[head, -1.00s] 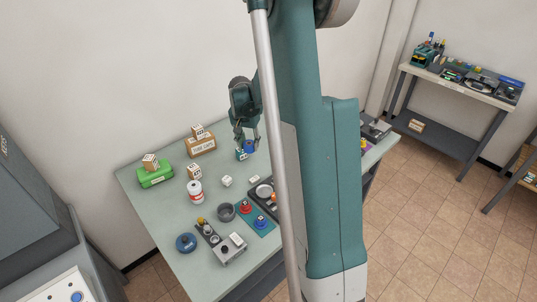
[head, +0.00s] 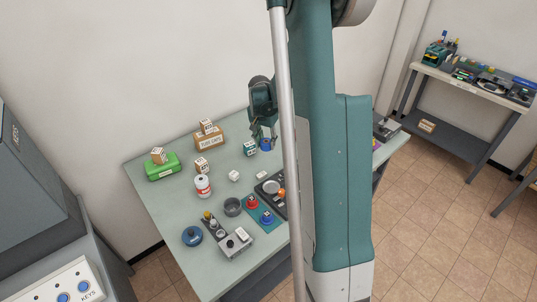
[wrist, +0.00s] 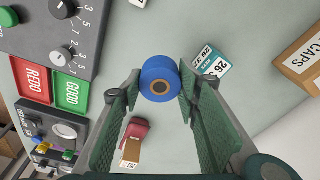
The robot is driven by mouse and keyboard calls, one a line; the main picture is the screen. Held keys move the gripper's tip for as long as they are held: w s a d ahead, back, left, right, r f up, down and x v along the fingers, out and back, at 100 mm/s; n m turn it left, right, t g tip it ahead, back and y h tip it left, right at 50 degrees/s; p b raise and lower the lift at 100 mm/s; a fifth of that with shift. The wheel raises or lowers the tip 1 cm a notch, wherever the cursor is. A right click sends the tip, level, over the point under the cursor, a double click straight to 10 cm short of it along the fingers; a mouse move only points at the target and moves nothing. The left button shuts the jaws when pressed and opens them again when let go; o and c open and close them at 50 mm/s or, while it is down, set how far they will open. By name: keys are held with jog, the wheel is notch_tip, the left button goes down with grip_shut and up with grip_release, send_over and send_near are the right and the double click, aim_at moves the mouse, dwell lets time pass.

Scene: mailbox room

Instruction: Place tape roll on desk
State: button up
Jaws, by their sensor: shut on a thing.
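The tape roll (wrist: 160,82) is blue with an orange-brown core. In the wrist view it sits between the fingertips of my gripper (wrist: 160,88), which is shut on it. In the head view the blue roll (head: 265,144) shows under my gripper (head: 264,136), over the back right part of the pale green desk (head: 165,216). I cannot tell whether the roll touches the desk top. A teal and white numbered cube (head: 249,148) stands just left of the roll; it also shows in the wrist view (wrist: 208,62).
A cardboard box (head: 209,143), green box (head: 163,168), white-red can (head: 203,187), dark cup (head: 233,206) and blue round object (head: 192,236) stand on the desk. A grey device with knobs (wrist: 55,50) lies near the roll.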

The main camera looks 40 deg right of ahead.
aim_at(265, 143)
jog(key=shift+f, duration=1.95)
jog(key=shift+f+b, duration=0.45)
jog(key=shift+f, duration=1.45)
jog(key=shift+f, duration=0.15)
jog(key=o, duration=1)
jog(key=shift+c, duration=0.2)
jog(key=shift+r, duration=0.2)
jog(key=shift+s+a+r+p, duration=0.1)
jog(key=shift+a+r+p, duration=0.2)
jog(key=shift+r, duration=1.65)
jog(key=shift+s+a+r+p, duration=0.15)
jog(key=shift+a+r+p, duration=0.1)
jog(key=shift+r, duration=1.75)
jog(key=shift+s+a+r+p, duration=0.1)
jog(key=shift+a+r+p, duration=0.15)
jog(key=shift+r, duration=1.7)
